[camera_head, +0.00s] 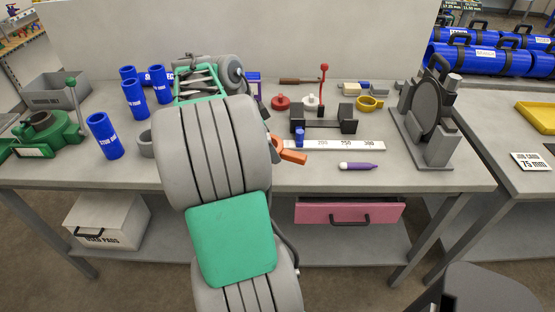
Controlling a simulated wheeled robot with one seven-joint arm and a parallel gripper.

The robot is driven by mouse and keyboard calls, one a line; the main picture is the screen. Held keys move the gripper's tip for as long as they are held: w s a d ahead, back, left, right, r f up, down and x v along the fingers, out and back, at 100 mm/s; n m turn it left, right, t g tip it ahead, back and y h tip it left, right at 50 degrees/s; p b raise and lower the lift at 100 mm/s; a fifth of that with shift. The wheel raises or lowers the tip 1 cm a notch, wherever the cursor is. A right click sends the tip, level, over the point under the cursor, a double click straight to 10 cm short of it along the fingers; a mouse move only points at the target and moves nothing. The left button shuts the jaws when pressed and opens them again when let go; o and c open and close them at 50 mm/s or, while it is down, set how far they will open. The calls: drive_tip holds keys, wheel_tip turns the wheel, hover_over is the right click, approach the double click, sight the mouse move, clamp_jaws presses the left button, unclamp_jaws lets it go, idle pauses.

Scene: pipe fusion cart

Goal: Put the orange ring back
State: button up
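An orange piece (291,155) shows at the right edge of my arm, near the left end of the white ruler strip (345,145). My arm hides part of it, so I cannot tell its full shape or whether it is held. A yellow ring (367,104) with a small tab lies farther back on the bench, right of a dark clamp fixture (325,124) with a red-knobbed lever. My arm reaches over the bench in the left middle. I cannot make out my gripper's fingertips; they are hidden behind the arm.
Blue pipe pieces (104,136) and a green machine (47,132) stand at the left. A grey disc-shaped machine (429,115) stands at the right end. A purple marker (357,166) lies near the front edge. A pink drawer (349,211) is below.

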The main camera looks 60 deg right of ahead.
hover_over(281, 165)
drive_tip(key=a, duration=0.1)
drive_tip(key=f, duration=0.5)
drive_tip(key=shift+w, duration=0.35)
wheel_tip(281, 165, down, 3)
drive_tip(key=shift+w+r+p, duration=0.1)
drive_tip(key=shift+r+p, duration=0.1)
drive_tip(key=shift+p, duration=0.15)
drive_tip(key=shift+f, duration=0.1)
drive_tip(key=shift+f+b, duration=0.2)
drive_tip(key=shift+b, duration=0.1)
drive_tip(key=o, duration=1.3)
drive_tip(key=shift+r, duration=0.1)
drive_tip(key=shift+c, duration=0.2)
